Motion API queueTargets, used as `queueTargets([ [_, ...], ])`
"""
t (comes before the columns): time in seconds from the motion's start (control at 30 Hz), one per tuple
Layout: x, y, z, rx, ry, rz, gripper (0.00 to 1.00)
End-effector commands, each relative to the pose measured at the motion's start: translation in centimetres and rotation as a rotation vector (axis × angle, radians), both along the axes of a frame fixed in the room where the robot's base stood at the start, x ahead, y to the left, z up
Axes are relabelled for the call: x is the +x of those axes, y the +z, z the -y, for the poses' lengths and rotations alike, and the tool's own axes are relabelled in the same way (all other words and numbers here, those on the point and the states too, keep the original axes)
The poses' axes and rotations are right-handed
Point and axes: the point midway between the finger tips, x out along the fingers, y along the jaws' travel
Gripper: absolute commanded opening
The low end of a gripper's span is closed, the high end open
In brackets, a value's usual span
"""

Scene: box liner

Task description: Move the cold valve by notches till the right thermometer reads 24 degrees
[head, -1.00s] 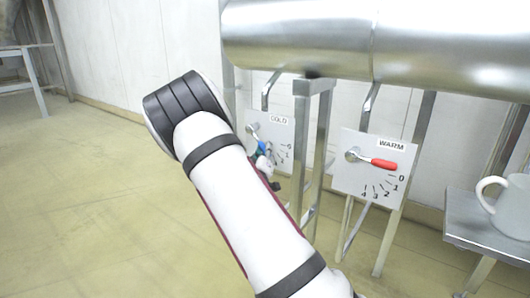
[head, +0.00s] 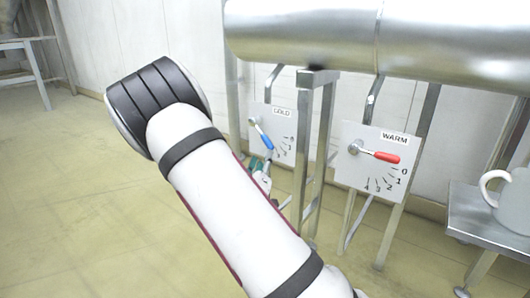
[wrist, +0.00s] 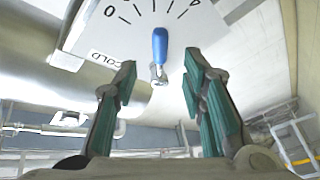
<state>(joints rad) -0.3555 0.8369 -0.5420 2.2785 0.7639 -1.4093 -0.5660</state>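The cold valve's blue handle (head: 266,141) is on a white plate marked COLD (head: 285,121) and points down and to the right in the head view. In the wrist view the plate appears upside down; the handle (wrist: 160,45) points up, near the middle of the tick marks, between the 0 at left and the far tick at right. My gripper (wrist: 159,68) is open, with its teal-padded fingers on either side of the handle's line and apart from it. In the head view my gripper (head: 261,176) is just below the handle, partly behind my arm. No thermometer is in view.
The warm valve's red handle (head: 380,156) is on its own plate (head: 365,180) to the right and points right, slightly down. A large metal pipe (head: 310,35) runs above. Metal posts (head: 308,150) stand between the plates. A mug (head: 510,205) rests on a side table (head: 470,215).

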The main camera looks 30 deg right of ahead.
Motion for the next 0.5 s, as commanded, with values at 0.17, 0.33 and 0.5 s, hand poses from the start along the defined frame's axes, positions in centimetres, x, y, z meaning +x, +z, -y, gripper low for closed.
queueTargets([
  [0.17,-1.3,-0.4,-1.3,0.000,0.001,-0.001,0.38],
  [0.33,-1.7,-0.4,-1.6,-0.001,0.000,0.001,0.38],
  [0.5,-1.6,-0.4,-1.6,-0.001,0.000,0.001,0.38],
])
